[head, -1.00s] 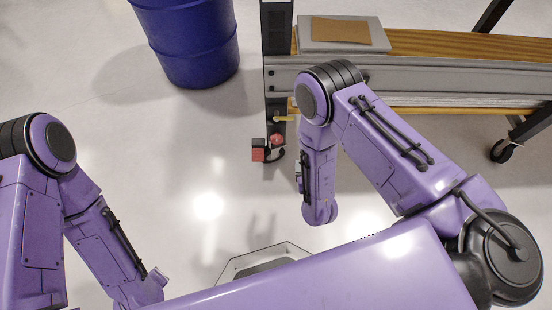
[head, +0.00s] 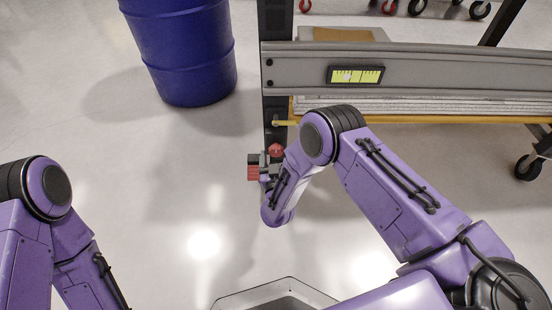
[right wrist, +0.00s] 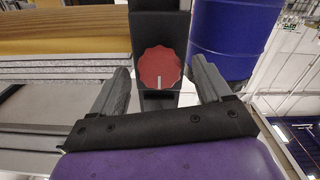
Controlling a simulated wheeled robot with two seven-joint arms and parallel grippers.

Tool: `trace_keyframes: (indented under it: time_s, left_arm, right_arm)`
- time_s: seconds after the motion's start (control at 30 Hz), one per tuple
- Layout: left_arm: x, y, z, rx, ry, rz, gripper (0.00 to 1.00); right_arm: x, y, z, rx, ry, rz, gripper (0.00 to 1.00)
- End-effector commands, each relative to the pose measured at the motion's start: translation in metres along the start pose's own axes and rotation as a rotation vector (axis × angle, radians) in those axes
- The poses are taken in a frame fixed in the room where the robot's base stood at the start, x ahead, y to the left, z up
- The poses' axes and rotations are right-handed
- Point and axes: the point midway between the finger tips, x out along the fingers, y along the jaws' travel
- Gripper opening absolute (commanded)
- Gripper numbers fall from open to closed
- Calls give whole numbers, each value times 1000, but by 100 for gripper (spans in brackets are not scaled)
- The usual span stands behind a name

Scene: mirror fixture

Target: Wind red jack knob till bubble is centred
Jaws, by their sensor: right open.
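The red jack knob (right wrist: 159,68) has a scalloped rim and a white mark that points down in the right wrist view. It also shows small in the head view (head: 276,149), on the dark post (head: 276,95). My right gripper (right wrist: 160,64) is open, its two fingers left and right of the knob in its wrist view; I see no contact. In the head view its wrist is just below the knob. The yellow-green bubble level (head: 370,76) sits on the grey beam. Its pale bubble (head: 347,76) appears left of the middle. My left gripper is out of view.
A red block (head: 254,173) is beside the knob, at its lower left. A blue drum (head: 182,50) stands at the left back. The grey beam (head: 450,66) runs right from the post. The floor between my arms is clear.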

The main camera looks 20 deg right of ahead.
Motion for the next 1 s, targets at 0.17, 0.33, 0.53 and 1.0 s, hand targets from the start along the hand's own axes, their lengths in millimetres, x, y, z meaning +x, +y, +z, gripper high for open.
trace_keyframes:
  time_s: [0.17, 0.33, 0.53, 1.0]
  left_arm:
    - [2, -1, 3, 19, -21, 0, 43]
    - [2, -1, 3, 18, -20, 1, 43]
    - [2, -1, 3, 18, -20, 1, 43]
    - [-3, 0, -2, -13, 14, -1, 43]
  right_arm:
    - [6, 0, 0, 0, 0, -1, 78]
    - [6, 0, 0, 0, -1, -1, 71]
    - [6, 0, 0, 0, -1, -1, 21]
    - [6, 0, -1, 123, -1, -2, 22]
